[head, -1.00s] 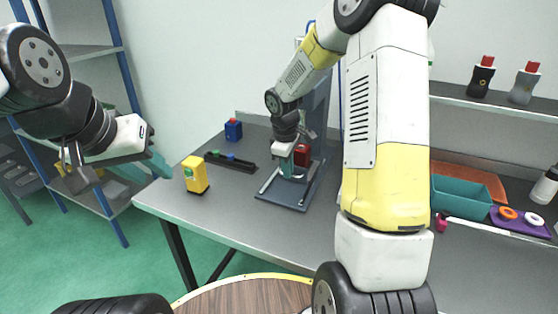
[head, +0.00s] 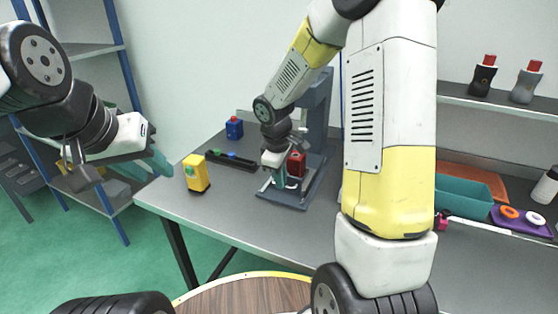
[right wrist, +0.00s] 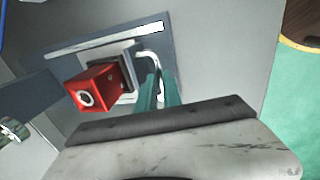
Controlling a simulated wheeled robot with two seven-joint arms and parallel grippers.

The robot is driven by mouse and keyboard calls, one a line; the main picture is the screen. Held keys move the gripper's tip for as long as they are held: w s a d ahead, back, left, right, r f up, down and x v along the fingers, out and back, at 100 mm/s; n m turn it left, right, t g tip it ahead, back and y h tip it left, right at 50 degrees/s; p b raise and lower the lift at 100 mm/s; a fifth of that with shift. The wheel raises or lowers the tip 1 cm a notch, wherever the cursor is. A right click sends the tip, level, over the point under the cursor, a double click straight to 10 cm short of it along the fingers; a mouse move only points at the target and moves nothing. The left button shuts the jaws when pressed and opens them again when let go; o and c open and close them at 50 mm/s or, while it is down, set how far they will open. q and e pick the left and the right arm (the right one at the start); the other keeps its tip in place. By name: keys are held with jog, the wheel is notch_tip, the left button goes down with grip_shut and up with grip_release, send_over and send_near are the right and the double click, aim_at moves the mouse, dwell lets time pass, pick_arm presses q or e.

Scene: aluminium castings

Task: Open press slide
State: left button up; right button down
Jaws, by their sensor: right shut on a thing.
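The press (head: 318,105) is a blue-grey frame with a column and a flat base, standing on the table. Its slide carries a red block (head: 296,163) with a round hole, which faces the camera in the right wrist view (right wrist: 97,87). A bent metal handle (right wrist: 152,62) sticks out beside the block. My right gripper (head: 279,178) is at the slide's front, its teal fingers (right wrist: 158,92) shut on the handle; the fingertips partly hide the grip. My left gripper (head: 152,163) hangs empty at the left, away from the press; its finger gap is unclear.
A yellow container (head: 196,174) and a narrow black tray (head: 231,161) stand left of the press, with a blue bottle (head: 234,128) behind. A teal bin (head: 463,199) and a purple holder (head: 522,222) with rings are at the right. The table's front left is clear.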

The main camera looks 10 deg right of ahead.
jog(key=s+a, duration=0.1)
jog(key=s, duration=0.1)
jog(key=s+a, duration=0.1)
jog(key=s, duration=0.1)
jog(key=s+a, duration=0.2)
jog(key=c, duration=1.8)
grip_release()
jog(key=r, duration=0.5)
jog(key=s+r, duration=0.1)
jog(key=r, duration=0.1)
jog(key=shift+a+r, duration=0.4)
jog(key=shift+s, duration=0.1)
